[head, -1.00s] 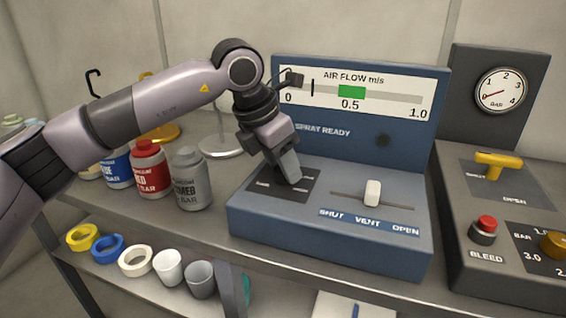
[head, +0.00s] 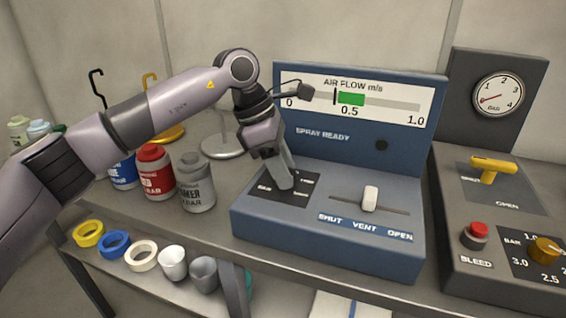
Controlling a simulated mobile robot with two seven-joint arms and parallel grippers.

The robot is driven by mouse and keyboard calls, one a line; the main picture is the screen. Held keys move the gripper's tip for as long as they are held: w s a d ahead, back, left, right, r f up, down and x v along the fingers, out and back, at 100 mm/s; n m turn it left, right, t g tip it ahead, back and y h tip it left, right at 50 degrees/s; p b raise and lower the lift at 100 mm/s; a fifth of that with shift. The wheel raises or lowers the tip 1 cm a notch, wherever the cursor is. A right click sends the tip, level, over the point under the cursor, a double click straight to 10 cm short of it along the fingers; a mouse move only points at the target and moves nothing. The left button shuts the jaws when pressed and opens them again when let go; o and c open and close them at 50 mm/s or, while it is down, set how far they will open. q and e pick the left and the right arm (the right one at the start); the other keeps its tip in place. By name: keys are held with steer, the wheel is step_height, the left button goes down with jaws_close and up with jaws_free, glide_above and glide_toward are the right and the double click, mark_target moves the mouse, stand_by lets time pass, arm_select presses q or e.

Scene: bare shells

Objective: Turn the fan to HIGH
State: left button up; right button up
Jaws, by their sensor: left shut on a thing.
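The blue fan box (head: 250,222) stands on the bench with a dark switch plate (head: 305,187) at its left. My left gripper (head: 284,182) comes down onto that plate, shut on the fan knob, which its fingers hide. The small labels on the plate are partly covered and too blurred to read surely. On the AIR FLOW gauge (head: 400,104) the black needle (head: 335,97) stands just left of the green band (head: 351,99), below 0.5. My right gripper is not in view.
A white slider (head: 370,198) sits near VENT on the same box. A grey panel at right carries a yellow lever (head: 492,165), a red BLEED button (head: 475,230) and a dial (head: 499,96). Paint bottles (head: 157,173) stand left; tape rolls and cups lie on the shelf below.

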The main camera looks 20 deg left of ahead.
arm_select(q)
steer(key=shift+f, duration=0.1)
stand_by(0.4)
steer(key=o, duration=1)
steer(key=shift+o, duration=0.2)
steer(key=v, duration=0.7)
steer(key=shift+a, duration=0.1)
